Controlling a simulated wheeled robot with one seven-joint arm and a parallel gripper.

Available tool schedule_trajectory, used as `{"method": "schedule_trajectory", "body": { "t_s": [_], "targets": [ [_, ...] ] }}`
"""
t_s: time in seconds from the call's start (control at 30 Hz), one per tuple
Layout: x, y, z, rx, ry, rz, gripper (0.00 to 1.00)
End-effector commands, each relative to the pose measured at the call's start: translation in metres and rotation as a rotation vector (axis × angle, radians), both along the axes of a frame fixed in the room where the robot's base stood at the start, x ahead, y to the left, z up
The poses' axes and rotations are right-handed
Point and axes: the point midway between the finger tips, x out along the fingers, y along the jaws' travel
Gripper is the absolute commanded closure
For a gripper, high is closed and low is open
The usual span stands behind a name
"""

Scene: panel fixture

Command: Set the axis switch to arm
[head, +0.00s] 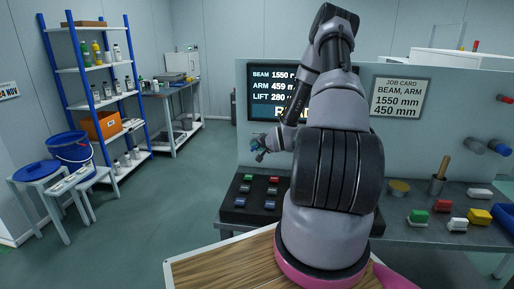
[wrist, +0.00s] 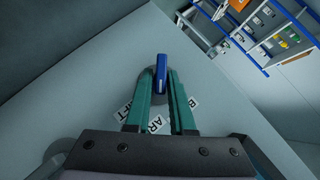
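The axis switch is a blue bar knob (wrist: 161,74) on a grey round base on the panel, in the wrist view. Its pale-marked end points down in the picture, roughly toward the label reading "AR". A "LIFT" label lies to the left and a label starting with "B" to the right, both partly covered. My gripper (wrist: 160,80) has its green fingers apart, one on each side of the knob, with gaps showing; whether they touch it I cannot tell. In the head view my gripper (head: 261,150) is small, at the panel left of my arm, and the switch is not clearly visible.
A display (head: 270,88) shows beam 1550 mm, arm 459 mm, lift 280, partly hidden by my arm. The job card (head: 397,98) reads beam, arm, 1550 mm, 450 mm. A black button box (head: 240,215) sits below my gripper. Loose blocks lie on the right bench.

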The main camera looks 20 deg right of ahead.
Motion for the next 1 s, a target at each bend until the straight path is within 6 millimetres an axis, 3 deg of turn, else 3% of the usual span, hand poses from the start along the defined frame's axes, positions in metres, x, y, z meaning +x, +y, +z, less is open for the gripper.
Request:
{"method": "schedule_trajectory", "body": {
  "t_s": [0.47,1.0],
  "targets": [
    [-0.006,-0.001,0.004,-0.002,0.0,-0.001,0.55],
    [-0.087,-0.002,0.05,-0.001,0.001,0.001,0.55]
  ]
}}
